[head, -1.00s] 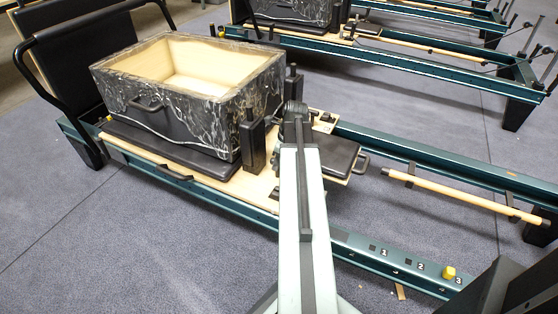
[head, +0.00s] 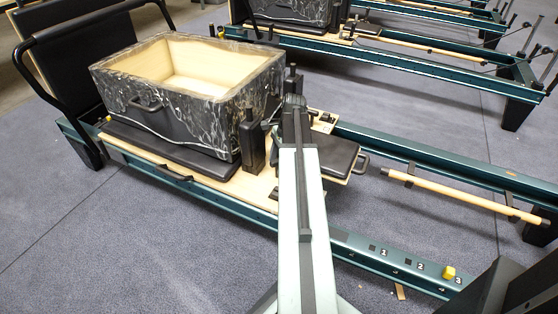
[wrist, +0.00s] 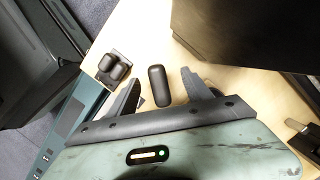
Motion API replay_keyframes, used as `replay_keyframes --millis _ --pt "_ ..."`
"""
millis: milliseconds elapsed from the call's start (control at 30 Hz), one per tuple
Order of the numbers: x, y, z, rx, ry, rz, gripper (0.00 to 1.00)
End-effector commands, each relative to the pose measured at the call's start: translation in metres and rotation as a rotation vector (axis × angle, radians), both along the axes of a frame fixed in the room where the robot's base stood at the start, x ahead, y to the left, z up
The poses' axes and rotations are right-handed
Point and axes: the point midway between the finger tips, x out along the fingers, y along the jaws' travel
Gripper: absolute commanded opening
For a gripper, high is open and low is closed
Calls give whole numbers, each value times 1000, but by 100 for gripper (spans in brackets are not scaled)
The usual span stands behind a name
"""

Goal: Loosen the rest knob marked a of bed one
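In the wrist view my gripper (wrist: 163,76) is open, its two dark fingers spread apart. A black rounded oblong knob (wrist: 158,88) stands on the pale wooden board (wrist: 225,85) between the fingers, with gaps on both sides. No letter can be read on it, so I cannot tell whether it is knob a. A black fitting with two rounded ends (wrist: 114,68) sits left of the left finger. In the head view the near reformer, whose number I cannot read, has a black headrest pad (head: 338,155) beside my arm. My gripper is hidden there behind my arm.
A large open box (head: 190,115) with dark marbled sides stands on the carriage, next to upright black shoulder blocks (head: 253,140). The teal frame rail (head: 390,262) runs along the near side, with numbered marks. A second reformer (head: 420,62) stands behind. Grey floor (head: 110,255) is open in front.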

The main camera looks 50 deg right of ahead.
Motion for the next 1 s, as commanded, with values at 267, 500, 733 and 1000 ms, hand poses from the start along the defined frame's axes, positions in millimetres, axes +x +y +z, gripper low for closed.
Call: replay_keyframes --millis 267,500,733,1000 --pt "0 0 5 0 0 0 58" --pt "0 1 34 0 0 0 58" --pt "0 1 60 0 0 0 58" --pt "1 1 71 0 0 0 58"
